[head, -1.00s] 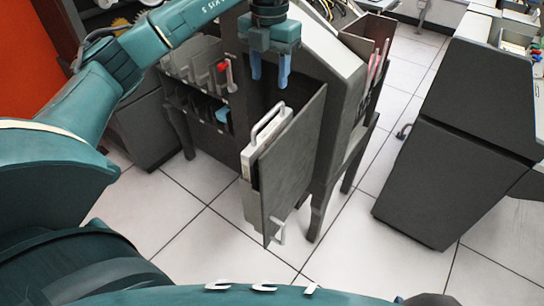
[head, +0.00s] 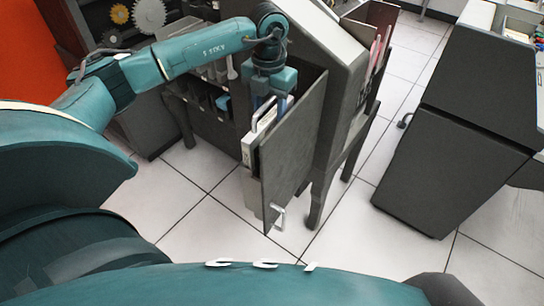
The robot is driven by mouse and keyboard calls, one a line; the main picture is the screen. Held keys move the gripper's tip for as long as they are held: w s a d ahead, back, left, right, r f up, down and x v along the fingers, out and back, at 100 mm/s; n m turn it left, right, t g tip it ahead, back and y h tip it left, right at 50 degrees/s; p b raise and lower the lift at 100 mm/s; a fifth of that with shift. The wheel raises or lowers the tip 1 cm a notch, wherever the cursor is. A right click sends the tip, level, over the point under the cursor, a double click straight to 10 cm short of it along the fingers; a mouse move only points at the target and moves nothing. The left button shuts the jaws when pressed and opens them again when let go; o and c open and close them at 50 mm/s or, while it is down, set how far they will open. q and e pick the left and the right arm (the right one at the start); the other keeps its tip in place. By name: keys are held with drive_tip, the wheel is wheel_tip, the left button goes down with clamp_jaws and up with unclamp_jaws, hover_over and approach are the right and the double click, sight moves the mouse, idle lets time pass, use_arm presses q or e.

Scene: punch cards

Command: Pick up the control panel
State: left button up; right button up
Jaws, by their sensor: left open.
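The control panel (head: 250,148) appears to be the slim light-grey unit with a raised bar handle, upright in a holder on the inner side of the open dark cabinet door (head: 292,150). My left gripper (head: 270,108) points down just above the panel, beside the door's top edge. Its blue fingers are apart and open, and they overlap the upper end of the handle in this view. I cannot tell whether they touch it. The door hides the panel's right side. My right gripper is not in view.
The dark cabinet (head: 345,90) stands on legs behind the door, with slots and small items on its left. A door handle (head: 279,217) sticks out low at the front. A dark grey desk unit (head: 440,150) stands at right. Tiled floor (head: 340,250) between is clear.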

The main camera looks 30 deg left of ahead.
use_arm(q)
drive_tip(key=shift+f, duration=0.5)
clamp_jaws()
idle(1.0)
drive_tip(key=shift+w+r, duration=0.15)
drive_tip(key=shift+r, duration=0.1)
